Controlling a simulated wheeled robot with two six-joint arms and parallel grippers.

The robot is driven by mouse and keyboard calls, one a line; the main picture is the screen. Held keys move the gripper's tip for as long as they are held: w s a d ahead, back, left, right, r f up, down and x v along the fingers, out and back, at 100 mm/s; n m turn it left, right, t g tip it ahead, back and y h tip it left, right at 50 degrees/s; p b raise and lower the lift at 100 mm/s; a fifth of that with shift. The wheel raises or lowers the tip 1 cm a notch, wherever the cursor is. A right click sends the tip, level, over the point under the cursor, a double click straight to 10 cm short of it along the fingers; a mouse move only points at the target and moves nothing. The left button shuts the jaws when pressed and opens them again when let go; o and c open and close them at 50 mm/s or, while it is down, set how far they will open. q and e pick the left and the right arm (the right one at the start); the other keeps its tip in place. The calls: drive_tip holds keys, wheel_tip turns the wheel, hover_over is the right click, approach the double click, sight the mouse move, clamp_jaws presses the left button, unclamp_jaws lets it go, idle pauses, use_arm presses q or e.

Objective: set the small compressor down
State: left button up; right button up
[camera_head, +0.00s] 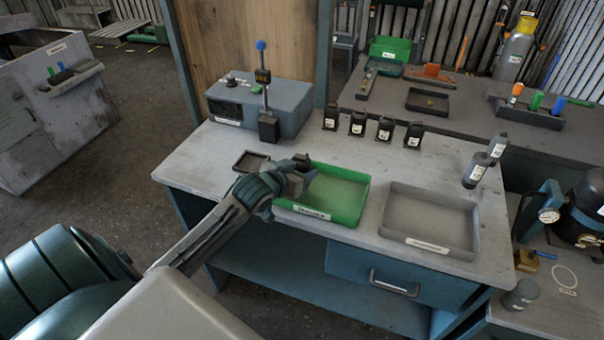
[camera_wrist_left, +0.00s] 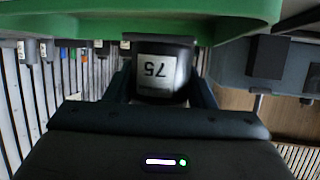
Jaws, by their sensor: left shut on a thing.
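My left gripper (camera_head: 299,180) is over the left part of the green tray (camera_head: 346,197) and is shut on a dark labelled part. In the left wrist view, this dark part (camera_wrist_left: 160,92) sits between the two fingers, with a white label that reads 75 upside down. The green tray (camera_wrist_left: 130,14) fills the top of that view, close to the part; I cannot tell whether they touch. A dark machine with a round gauge (camera_head: 588,214), which looks like a compressor, stands at the right edge, away from the gripper. My right gripper is not in view.
A grey tray (camera_head: 408,242) lies right of the green one. Several small black labelled parts (camera_head: 384,128) stand in a row behind. A grey-blue box (camera_head: 262,104) and a post with a blue knob (camera_head: 261,46) stand at back left.

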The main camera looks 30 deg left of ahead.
use_arm(q)
drive_tip(key=shift+w+a+f, duration=0.1)
drive_tip(key=shift+w+a, duration=0.1)
drive_tip(key=shift+w, duration=0.4)
drive_tip(key=shift+f+p, duration=0.6)
drive_tip(key=shift+f, duration=1.1)
drive_tip(key=o, duration=0.9)
drive_tip(key=shift+f, duration=0.2)
drive_tip(key=o, duration=0.5)
drive_tip(key=shift+s+r, duration=0.1)
drive_tip(key=shift+r, duration=0.1)
drive_tip(key=b+v, duration=0.1)
drive_tip(key=v, duration=1.1)
